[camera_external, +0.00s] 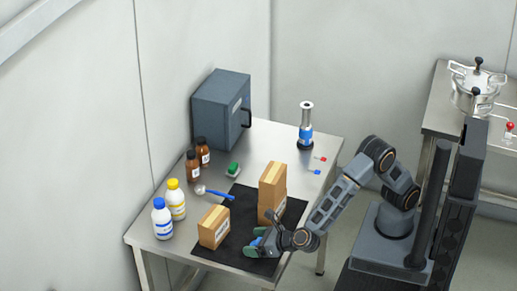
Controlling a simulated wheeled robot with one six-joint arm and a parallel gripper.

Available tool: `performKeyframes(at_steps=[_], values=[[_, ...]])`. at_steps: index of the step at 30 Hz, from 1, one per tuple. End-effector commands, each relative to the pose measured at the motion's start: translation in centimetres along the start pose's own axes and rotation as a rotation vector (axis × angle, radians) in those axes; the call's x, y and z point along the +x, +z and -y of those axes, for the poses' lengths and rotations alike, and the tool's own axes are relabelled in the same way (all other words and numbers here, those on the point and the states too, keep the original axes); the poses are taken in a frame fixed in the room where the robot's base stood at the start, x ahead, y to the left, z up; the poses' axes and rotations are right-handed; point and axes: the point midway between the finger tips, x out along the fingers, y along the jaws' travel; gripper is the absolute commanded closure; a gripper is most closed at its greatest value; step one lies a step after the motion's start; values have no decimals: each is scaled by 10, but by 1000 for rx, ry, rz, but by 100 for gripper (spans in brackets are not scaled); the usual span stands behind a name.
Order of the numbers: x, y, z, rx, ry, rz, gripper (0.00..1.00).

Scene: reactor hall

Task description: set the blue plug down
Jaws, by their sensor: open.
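A small blue object (256,240), which looks like the blue plug, shows between the fingers at the front of the black mat (232,262). My gripper (257,241) is open around it, low over the mat, with its greenish fingertips on either side. The fingers partly hide the blue object. I cannot tell whether it touches the mat or a finger.
A low carton (213,228) stands left of my gripper and a taller carton (271,190) behind it. A blue-handled scoop (214,193), white bottles (163,220), brown bottles (193,167), a grey cabinet (217,107) and a metal cylinder (306,125) stand farther off.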

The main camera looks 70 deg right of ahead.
Motion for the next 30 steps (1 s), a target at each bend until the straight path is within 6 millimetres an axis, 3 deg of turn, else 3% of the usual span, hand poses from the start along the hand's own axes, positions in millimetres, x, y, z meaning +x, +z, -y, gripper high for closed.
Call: performKeyframes(at_steps=[9,15,21,30], values=[[-64,0,-1,1,4,1,19],[-94,0,-1,0,3,1,19],[-110,-1,0,-1,1,0,19],[-113,-1,0,0,0,0,19]])
